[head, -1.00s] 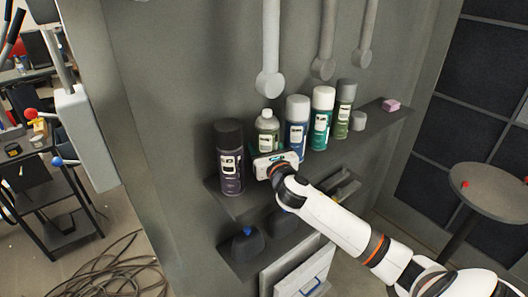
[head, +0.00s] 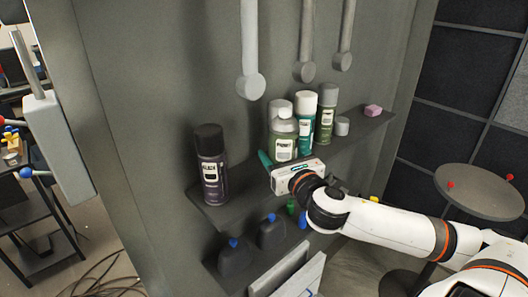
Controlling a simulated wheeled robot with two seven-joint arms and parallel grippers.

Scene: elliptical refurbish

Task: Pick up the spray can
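A dark spray can with a black cap (head: 211,170) stands upright at the left end of the upper shelf. To its right stand a pale green bottle (head: 284,141), a teal can with a white cap (head: 305,120) and a green can with a grey cap (head: 327,115). Another can's pale cap (head: 279,105) shows behind the green bottle. My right gripper (head: 290,176) is at the shelf's front edge, right of the dark can and in front of the green bottle, apart from the dark can. My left gripper is out of view.
The upper shelf (head: 232,211) also holds a small grey cap (head: 342,126) and a pink block (head: 373,110). Dark jugs with blue caps (head: 235,262) stand on a lower shelf. A round table (head: 480,190) is at the right. Pipes (head: 250,85) hang on the wall above.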

